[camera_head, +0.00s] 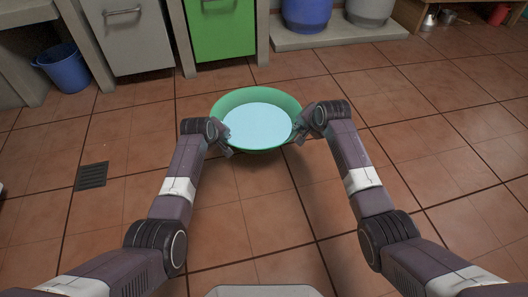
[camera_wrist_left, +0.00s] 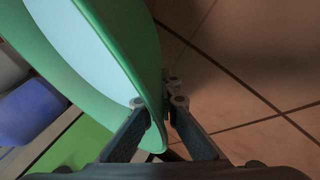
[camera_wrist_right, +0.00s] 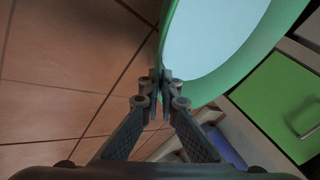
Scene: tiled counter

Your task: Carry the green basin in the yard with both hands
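The green basin (camera_head: 258,95) is in front of me in the head view, roughly level, with a pale blue surface inside that looks like water. My left gripper (camera_head: 225,145) is at its left rim; in the left wrist view (camera_wrist_left: 160,95) one finger is inside the basin wall and one outside, closed on it. The basin appears slightly above the floor, with shadow beneath; the exact gap is hard to judge.
Brown tiled floor (camera_head: 420,150) is open on both sides, with a dark drain grate (camera_head: 92,176) at left. A blue bucket (camera_head: 66,70), grey cabinet (camera_head: 137,38) and green cabinet (camera_head: 222,28) stand behind. A low ledge (camera_head: 335,39) holds blue and grey barrels at the back.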

